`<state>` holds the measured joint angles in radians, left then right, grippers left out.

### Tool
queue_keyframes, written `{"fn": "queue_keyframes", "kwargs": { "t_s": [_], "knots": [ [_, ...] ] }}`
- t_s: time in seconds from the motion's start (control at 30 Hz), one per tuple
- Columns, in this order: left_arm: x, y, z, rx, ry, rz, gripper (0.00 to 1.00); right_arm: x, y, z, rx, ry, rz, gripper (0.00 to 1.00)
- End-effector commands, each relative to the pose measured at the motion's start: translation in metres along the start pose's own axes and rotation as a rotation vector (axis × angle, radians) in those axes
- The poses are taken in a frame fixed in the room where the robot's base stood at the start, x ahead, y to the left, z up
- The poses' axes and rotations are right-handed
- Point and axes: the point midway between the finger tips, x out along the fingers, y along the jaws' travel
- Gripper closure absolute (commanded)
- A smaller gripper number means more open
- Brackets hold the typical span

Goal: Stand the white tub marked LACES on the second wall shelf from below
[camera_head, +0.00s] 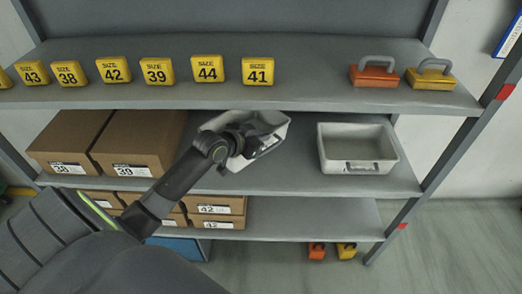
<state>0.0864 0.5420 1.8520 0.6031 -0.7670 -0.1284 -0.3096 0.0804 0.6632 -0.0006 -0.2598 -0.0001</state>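A white tub (272,121) is at the end of my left arm, in front of the second wall shelf from below (305,183). It looks tilted, and its near side is largely covered by my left gripper (247,147). The gripper appears shut on the tub's near wall; its fingertips are hard to make out. Any lettering on this tub is too small or hidden to read. Whether its base touches the shelf I cannot tell. My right gripper is not in view.
A second pale tub (357,147) stands to the right on the same shelf. Brown boxes (137,142) fill its left part. Yellow size markers (208,69) and two handled blocks (374,72) stand on the shelf above. Smaller boxes (217,205) are below. Bare shelf lies between the two tubs.

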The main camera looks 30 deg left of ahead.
Motion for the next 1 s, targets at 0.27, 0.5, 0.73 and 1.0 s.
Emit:
{"fn": "queue_keyframes", "kwargs": {
  "t_s": [0.27,0.5,0.73,1.0],
  "knots": [
    [0.012,0.004,0.030,-0.004,-0.004,0.001,1.00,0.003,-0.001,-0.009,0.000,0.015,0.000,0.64],
    [0.026,0.004,0.052,-0.002,-0.002,0.000,1.00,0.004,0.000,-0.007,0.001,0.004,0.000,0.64],
    [0.027,0.004,0.053,0.000,-0.001,0.000,1.00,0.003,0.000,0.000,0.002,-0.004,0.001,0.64],
    [0.028,0.004,0.056,-0.002,-0.004,0.000,0.82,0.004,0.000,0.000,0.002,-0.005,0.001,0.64]
  ]
}}
